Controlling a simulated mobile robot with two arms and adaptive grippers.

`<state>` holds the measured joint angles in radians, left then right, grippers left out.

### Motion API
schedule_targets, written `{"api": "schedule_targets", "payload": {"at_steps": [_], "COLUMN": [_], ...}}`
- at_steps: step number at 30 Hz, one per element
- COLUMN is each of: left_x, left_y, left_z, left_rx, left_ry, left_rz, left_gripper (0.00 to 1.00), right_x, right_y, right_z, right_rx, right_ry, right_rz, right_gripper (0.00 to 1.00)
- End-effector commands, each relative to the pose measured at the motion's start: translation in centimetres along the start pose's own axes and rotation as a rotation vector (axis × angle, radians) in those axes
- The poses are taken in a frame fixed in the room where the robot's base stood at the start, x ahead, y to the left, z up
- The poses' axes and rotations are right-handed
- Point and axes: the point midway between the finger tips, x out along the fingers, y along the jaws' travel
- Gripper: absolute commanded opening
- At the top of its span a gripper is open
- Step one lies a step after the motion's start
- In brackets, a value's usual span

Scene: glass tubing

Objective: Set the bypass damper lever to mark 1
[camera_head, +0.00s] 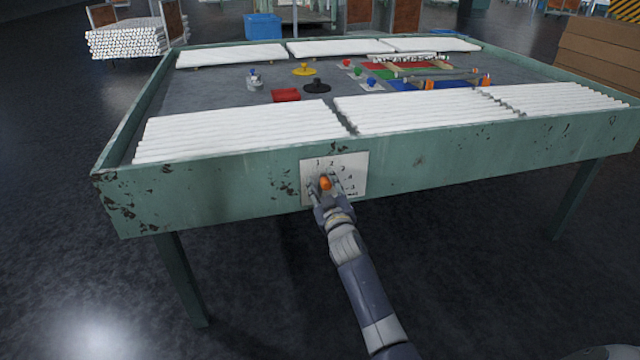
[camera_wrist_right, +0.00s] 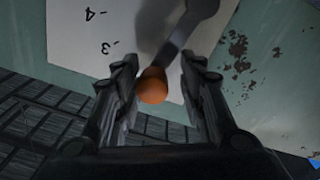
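The damper's white plate (camera_head: 355,165) is on the green front side of the table, with small dark numbered marks on it. The lever's orange knob (camera_head: 325,183) shows low on the left part of the plate. My right gripper (camera_head: 324,184) is at the knob. In the right wrist view the orange knob (camera_wrist_right: 153,86) sits between the two open fingers, nearer the left one; I cannot tell if they touch. The grey lever arm (camera_wrist_right: 178,45) runs up from it. Marks 3 and 4 show on the plate (camera_wrist_right: 80,40). I cannot tell which mark the lever points at. My left gripper is not in view.
The table (camera_head: 235,175) carries bundles of white tubes (camera_head: 240,130) along its front and back edges. A red block (camera_head: 286,95) and small colored-knob pieces lie between them. The dark floor (camera_head: 480,270) before the table is clear around my right arm.

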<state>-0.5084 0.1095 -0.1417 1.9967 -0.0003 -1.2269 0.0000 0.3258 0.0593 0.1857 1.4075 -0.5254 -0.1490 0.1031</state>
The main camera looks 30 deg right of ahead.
Motion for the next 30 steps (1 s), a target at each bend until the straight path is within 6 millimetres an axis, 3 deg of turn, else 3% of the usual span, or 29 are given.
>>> {"api": "schedule_targets", "payload": {"at_steps": [14,30], "left_x": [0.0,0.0], "left_y": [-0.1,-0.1], "left_z": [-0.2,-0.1], "left_rx": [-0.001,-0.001], "left_ry": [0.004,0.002], "left_rz": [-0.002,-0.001], "left_gripper": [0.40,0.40], "right_x": [-1.0,-10.5], "right_y": [-0.3,0.0], "right_z": [-0.3,0.1], "right_rx": [0.009,0.006], "right_ry": [0.006,0.000], "right_rz": [-0.004,-0.001], "right_gripper": [0.44,0.44]}}
